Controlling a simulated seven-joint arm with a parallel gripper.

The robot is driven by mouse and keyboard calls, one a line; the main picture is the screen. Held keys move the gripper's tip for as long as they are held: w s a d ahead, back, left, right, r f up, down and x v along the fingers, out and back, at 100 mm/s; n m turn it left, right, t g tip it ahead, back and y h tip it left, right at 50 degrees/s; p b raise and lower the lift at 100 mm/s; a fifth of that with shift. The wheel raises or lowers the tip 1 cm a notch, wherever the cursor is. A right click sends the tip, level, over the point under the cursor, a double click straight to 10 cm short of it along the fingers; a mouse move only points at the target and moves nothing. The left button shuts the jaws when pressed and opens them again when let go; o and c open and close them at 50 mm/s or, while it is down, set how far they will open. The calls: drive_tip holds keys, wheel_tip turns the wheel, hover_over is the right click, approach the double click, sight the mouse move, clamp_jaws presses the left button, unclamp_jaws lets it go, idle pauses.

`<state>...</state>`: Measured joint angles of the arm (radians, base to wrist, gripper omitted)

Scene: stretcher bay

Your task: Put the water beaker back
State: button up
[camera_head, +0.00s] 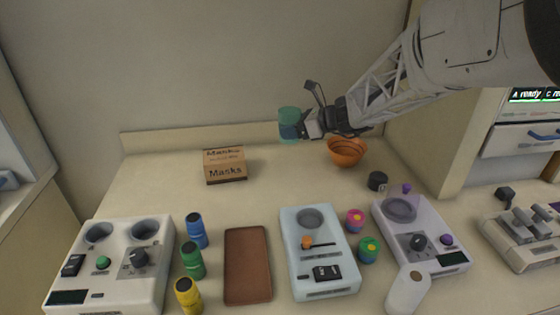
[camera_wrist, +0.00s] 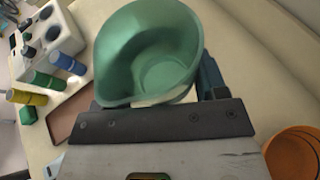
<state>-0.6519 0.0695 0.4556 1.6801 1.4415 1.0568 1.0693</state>
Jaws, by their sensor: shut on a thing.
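A teal-green beaker (camera_head: 289,122) is held in the air above the back of the counter, left of the orange bowl. My gripper (camera_head: 308,124) is shut on its right side in the head view. In the wrist view the beaker (camera_wrist: 152,52) shows its open mouth and pale green inside, with my gripper (camera_wrist: 158,104) below it. I cannot make out any water in it. Three machines have round wells or plates: the left one (camera_head: 117,265), the middle one (camera_head: 318,262) and the right one (camera_head: 436,243).
An orange bowl (camera_head: 347,152) and a Masks box (camera_head: 225,166) stand at the back. Blue, green and yellow bottles (camera_head: 192,260) flank a brown tray (camera_head: 247,265). Small jars (camera_head: 369,249), a white bottle (camera_head: 407,291) and a black cap (camera_head: 377,180) stand right. The counter between box and bowl is clear.

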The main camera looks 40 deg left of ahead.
wheel_tip(320, 180, down, 13)
drive_tip(key=shift+f, duration=0.15)
idle(0.4)
drive_tip(key=w+a, duration=0.3)
drive_tip(key=a, duration=0.1)
drive_tip(key=w+a+f, duration=0.1)
drive_tip(key=w+a, duration=0.2)
drive_tip(key=w, duration=0.1)
drive_tip(key=w+a, duration=0.4)
drive_tip(key=shift+a+f, duration=0.2)
drive_tip(key=shift+a, duration=0.15)
drive_tip(key=shift+f, duration=0.1)
drive_tip(key=shift+f, duration=1.65)
drive_tip(key=shift+f, duration=0.2)
drive_tip(key=o, duration=1)
